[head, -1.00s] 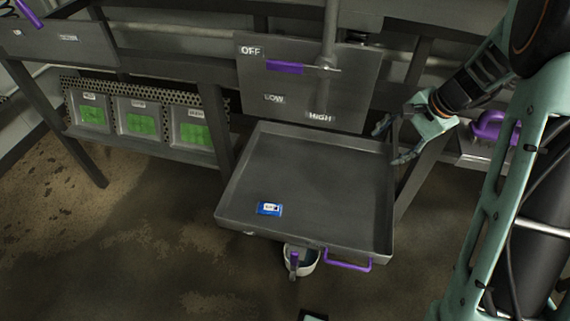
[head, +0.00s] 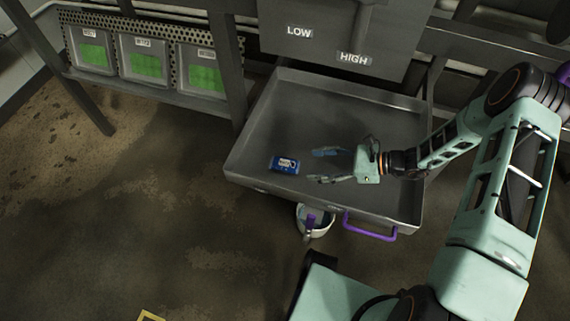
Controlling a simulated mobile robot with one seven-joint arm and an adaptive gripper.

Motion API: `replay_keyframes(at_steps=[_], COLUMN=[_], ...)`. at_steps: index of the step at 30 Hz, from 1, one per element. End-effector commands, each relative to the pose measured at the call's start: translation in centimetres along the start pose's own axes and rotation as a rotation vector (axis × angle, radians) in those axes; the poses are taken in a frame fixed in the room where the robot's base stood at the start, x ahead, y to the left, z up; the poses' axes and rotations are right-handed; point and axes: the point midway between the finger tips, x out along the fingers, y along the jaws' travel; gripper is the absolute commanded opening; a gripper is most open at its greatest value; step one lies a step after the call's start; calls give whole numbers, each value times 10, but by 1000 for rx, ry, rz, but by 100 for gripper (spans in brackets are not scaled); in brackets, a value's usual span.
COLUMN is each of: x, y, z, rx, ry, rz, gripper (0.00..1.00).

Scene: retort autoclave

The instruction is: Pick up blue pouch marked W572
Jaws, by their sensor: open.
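The blue pouch (head: 286,164) with a white label lies flat in the left front part of a grey metal tray (head: 262,191). The marking on its label is too small to read. My gripper (head: 320,166) is over the tray, to the right of the pouch. Its two fingers are spread and point left toward the pouch, with a gap between fingertips and pouch. Nothing is between the fingers. I cannot tell how high the gripper is above the tray floor.
The tray has raised walls and a purple front handle (head: 370,228). A white bucket (head: 316,222) stands below its front edge. A panel marked LOW and HIGH (head: 340,40) rises behind it. Bins with green contents (head: 146,62) sit on a shelf at left.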

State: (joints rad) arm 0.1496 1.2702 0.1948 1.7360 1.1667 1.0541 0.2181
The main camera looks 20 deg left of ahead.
Motion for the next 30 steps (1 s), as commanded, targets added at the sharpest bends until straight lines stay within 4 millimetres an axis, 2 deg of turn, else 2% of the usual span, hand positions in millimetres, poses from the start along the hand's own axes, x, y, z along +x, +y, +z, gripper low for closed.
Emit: replay_keyframes(at_steps=[6, 13, 21, 29, 30], x=[37, 54, 93, 96, 96], y=[1, -1, -5, -6, -6], z=[-1, -1, 0, 1, 1], rx=[-1, -2, -3, -2, -2], ry=[0, 3, 2, 3, 3], rz=[5, 4, 4, 1, 1], gripper=[56, 56, 56, 56, 52])
